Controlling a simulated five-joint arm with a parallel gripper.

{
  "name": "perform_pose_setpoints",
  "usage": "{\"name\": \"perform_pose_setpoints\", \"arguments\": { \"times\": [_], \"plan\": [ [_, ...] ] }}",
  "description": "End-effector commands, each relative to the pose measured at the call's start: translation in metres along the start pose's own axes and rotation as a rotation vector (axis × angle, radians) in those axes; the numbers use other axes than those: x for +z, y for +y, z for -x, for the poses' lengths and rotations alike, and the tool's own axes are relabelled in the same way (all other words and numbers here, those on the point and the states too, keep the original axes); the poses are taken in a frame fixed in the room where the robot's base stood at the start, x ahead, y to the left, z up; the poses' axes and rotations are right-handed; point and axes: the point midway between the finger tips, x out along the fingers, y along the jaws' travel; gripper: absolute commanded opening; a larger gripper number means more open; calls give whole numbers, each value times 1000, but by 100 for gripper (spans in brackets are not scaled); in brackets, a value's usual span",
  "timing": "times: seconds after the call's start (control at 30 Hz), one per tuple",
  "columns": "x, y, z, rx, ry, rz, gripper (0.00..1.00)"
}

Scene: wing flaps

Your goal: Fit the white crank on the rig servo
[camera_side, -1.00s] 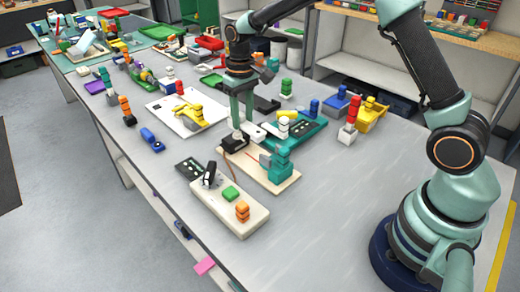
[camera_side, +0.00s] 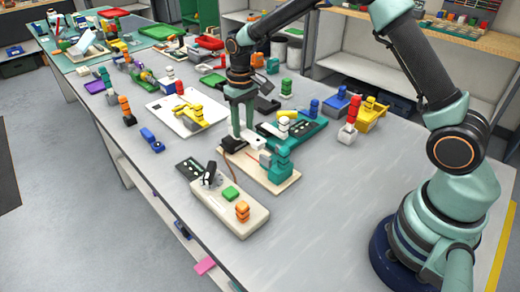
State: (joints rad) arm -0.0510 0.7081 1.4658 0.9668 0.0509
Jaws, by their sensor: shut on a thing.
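My gripper (camera_side: 242,130) points down over the back left end of the pale rig board (camera_side: 284,186). It is shut on a small white piece, seemingly the white crank (camera_side: 250,138), at its fingertips. Just below and to the left is a small black block on the board, seemingly the rig servo (camera_side: 231,146). The crank is very close to the servo. I cannot tell whether it is seated on the servo or only above it, as the fingers hide part of the spot. A teal part (camera_side: 281,160) stands on the board's right half.
A cream control box (camera_side: 212,210) with a green button and orange knob stands in front. A teal tray (camera_side: 308,136) lies close behind the board. A white sheet with a yellow part (camera_side: 193,117) lies to the left. The table's right front is clear.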

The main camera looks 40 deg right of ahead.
Motion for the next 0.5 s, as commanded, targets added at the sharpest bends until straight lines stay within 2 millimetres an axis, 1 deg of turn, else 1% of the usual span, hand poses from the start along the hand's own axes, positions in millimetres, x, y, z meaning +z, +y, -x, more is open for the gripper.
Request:
{"name": "perform_pose_setpoints", "arguments": {
  "times": [0.37, 0.4, 0.43, 0.47, 0.5],
  "plan": [
    [0, 0, -8, 0, -1, 0, 0],
    [0, 0, -7, 0, -1, 0, 59],
    [0, 0, -7, 0, -1, 0, 70],
    [0, 0, -7, 0, -1, 0, 79],
    [0, 0, -7, 0, -1, 0, 79]
  ]
}}
